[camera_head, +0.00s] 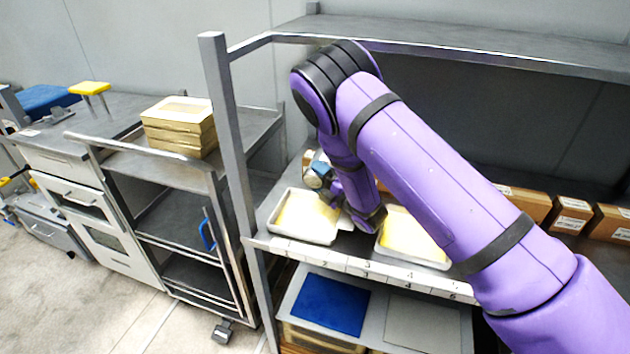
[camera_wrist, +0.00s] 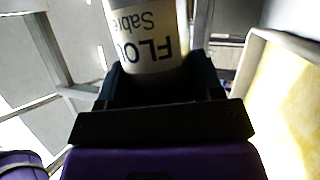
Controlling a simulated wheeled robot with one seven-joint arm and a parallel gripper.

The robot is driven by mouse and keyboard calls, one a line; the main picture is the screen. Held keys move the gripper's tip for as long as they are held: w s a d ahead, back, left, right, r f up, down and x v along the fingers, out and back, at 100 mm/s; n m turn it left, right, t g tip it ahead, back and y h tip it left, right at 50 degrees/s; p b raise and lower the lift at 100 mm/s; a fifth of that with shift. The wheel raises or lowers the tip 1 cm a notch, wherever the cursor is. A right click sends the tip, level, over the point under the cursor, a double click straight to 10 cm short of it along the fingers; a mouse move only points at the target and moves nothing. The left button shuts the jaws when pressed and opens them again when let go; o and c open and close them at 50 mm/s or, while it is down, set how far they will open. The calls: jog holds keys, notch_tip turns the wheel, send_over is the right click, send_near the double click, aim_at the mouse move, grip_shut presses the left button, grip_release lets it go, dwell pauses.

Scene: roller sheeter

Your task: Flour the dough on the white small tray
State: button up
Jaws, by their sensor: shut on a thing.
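My gripper (camera_wrist: 158,82) is shut on a white flour container (camera_wrist: 145,35), its dark fingers on either side of it. The printed letters "FLO" appear upside down in the wrist view. In the head view my gripper (camera_head: 325,172) is small and partly hidden by my purple arm; the container (camera_head: 312,179) shows as a pale round end, tilted. It is above the back of a white small tray (camera_head: 272,228) with flat yellow dough (camera_head: 305,212). A second white tray with yellow dough (camera_head: 400,228) lies to the right, partly covered by my arm. A tray edge (camera_wrist: 245,75) shows right in the wrist view.
The trays lie on a metal shelf with a numbered front strip (camera_head: 350,264). A grey upright post (camera_head: 228,140) stands left of them. Brown boxes (camera_head: 570,213) line the back right. A blue sheet (camera_head: 330,305) lies below. Stacked golden trays (camera_head: 180,125) stand on the left cart.

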jog(key=shift+s, duration=0.15)
jog(key=s, duration=0.1)
jog(key=s+a, duration=0.1)
jog(key=s, duration=0.2)
jog(key=shift+a, duration=0.25)
jog(key=shift+w, duration=0.15)
jog(key=shift+w+d, duration=0.25)
jog(key=shift+w, duration=0.4)
jog(key=shift+w+d, duration=0.25)
jog(key=shift+w, duration=0.45)
jog(key=shift+w+d, duration=0.25)
jog(key=shift+w, duration=0.4)
jog(key=shift+s+a, duration=0.2)
jog(key=shift+s, duration=0.35)
jog(key=shift+s+a, duration=0.15)
jog(key=shift+s, duration=0.4)
